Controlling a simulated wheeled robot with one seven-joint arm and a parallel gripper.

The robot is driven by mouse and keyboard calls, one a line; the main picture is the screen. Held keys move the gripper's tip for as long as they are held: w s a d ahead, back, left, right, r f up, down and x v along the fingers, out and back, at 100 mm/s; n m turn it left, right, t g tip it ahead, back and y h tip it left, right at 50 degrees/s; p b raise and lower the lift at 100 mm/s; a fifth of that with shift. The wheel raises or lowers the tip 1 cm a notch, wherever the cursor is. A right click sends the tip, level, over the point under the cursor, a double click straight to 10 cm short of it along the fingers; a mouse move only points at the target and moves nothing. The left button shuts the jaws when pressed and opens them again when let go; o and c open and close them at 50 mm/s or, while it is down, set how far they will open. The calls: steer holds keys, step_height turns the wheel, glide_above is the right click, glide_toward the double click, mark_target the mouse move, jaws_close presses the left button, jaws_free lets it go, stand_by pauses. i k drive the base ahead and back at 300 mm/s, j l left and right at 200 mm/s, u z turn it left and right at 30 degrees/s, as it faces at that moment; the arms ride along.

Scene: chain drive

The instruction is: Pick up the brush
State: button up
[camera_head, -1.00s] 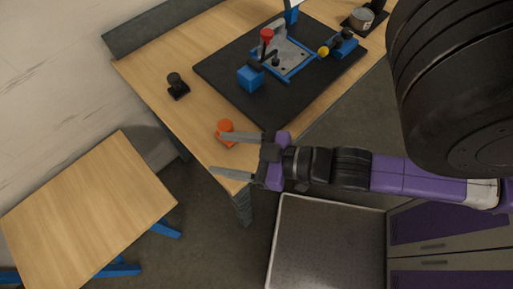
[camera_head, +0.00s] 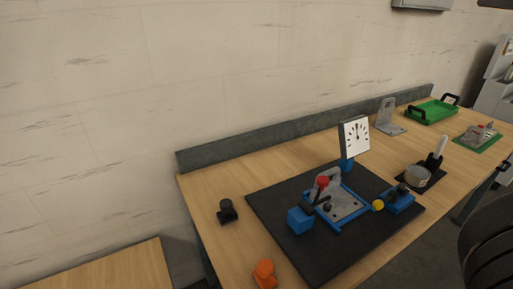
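What looks like the brush (camera_head: 439,149), with a pale handle and a dark lower part, stands tilted beside or in a round grey tin (camera_head: 416,176). I cannot tell whether its lower end is inside the tin. Both are on a small black mat (camera_head: 437,183) near the right front edge of the wooden workbench (camera_head: 300,166). My gripper is out of view; only a dark part of my arm shows at the lower right edge.
A black board (camera_head: 270,217) carries a blue fixture with a red knob (camera_head: 322,181). A green tray (camera_head: 432,111), grey bracket (camera_head: 389,118), orange piece (camera_head: 264,274) and black piece (camera_head: 227,211) also stand on the bench.

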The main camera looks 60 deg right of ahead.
mark_target(442, 141)
steer(key=z, duration=2.75)
